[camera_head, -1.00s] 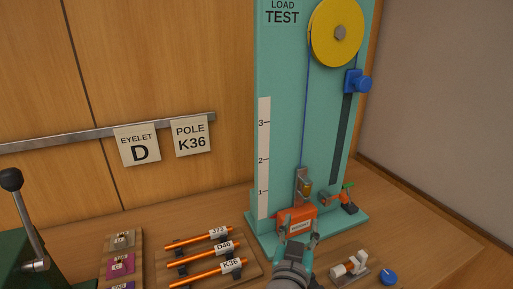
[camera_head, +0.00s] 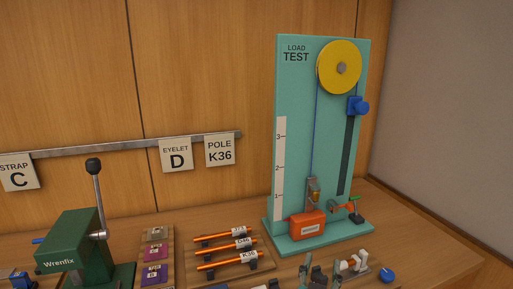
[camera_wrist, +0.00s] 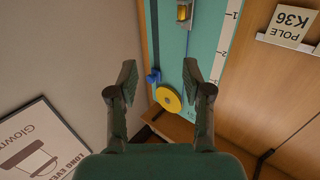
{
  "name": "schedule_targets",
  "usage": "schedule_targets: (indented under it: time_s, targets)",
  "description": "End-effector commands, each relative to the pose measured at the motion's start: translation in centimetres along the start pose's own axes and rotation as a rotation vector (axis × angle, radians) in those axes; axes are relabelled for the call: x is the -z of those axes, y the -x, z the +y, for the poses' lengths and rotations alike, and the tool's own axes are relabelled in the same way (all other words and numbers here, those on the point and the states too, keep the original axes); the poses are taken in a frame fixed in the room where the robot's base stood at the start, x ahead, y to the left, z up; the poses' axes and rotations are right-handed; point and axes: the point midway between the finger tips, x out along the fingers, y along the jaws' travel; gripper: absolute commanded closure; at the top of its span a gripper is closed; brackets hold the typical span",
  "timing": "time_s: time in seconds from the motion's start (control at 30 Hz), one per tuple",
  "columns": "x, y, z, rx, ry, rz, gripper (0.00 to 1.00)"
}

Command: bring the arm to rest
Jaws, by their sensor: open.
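My gripper (camera_wrist: 160,82) is open in the wrist view, with nothing between its two dark fingers. In the head view my gripper (camera_head: 320,277) shows only at the bottom edge, in front of the load test stand and apart from it. The teal load test stand (camera_head: 296,100) stands upright on the counter, with a yellow pulley wheel (camera_head: 328,70) at its top. An orange block (camera_head: 308,225) rests on the stand's base below a metal clip. The wrist view shows the stand (camera_wrist: 208,40) tilted, with the yellow wheel (camera_wrist: 168,100) beyond the fingers.
Orange poles (camera_head: 225,262) lie on a wooden rack left of the stand. A green Wrenfix press (camera_head: 75,245) with a lever stands farther left, beside colored swatches (camera_head: 155,272). A small white fitting (camera_head: 355,262) and a blue knob (camera_head: 387,275) lie at the right. The wall is close behind.

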Motion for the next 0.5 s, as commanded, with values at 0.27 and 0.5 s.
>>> schedule_targets:
  time_s: [0.27,0.5]
  targets:
    - [-2.5,0.7,0.6,0.037,0.041,-0.016,0.50]
    - [-5.7,1.9,1.4,0.091,0.089,-0.036,0.50]
